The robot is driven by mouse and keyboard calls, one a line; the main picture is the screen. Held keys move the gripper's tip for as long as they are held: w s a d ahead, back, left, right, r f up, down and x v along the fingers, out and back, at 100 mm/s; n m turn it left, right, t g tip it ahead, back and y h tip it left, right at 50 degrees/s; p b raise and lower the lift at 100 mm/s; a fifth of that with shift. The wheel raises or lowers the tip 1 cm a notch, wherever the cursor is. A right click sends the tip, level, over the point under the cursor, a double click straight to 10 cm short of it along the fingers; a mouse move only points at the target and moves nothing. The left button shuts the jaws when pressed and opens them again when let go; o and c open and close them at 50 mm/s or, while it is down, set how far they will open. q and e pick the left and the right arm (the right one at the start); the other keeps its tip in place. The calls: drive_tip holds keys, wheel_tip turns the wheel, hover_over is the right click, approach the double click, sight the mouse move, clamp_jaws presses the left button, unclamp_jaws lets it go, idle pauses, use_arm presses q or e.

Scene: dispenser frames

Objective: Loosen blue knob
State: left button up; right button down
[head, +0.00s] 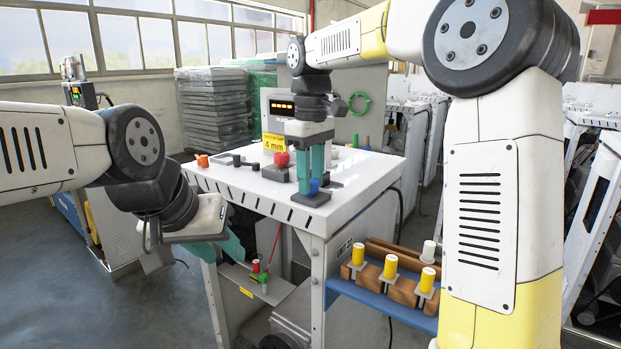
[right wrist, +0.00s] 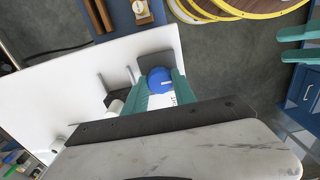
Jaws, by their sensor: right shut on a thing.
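The blue knob (head: 314,186) is near the front right corner of the white table top, low between the teal fingers of my right gripper (head: 311,187). In the right wrist view the round blue knob (right wrist: 160,80) sits between the two teal fingertips (right wrist: 162,88), which are shut on it from both sides. Its base is partly hidden by the fingers. My left gripper (head: 195,252) hangs off the left front side of the table, empty and apart from everything. Its two teal fingers (right wrist: 300,45) show spread at the right edge of the right wrist view.
A red knob (head: 282,159) stands left of my right gripper, with an orange part (head: 202,160) further left. A display box (head: 278,108) with a yellow label stands behind. Yellow spools (head: 390,267) sit on a blue shelf at the table's right side.

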idle(0.5)
drive_tip(key=c, duration=1)
unclamp_jaws()
drive_tip(key=shift+r, duration=0.1)
wheel_tip(320, 180, up, 7)
drive_tip(key=shift+r, duration=0.35)
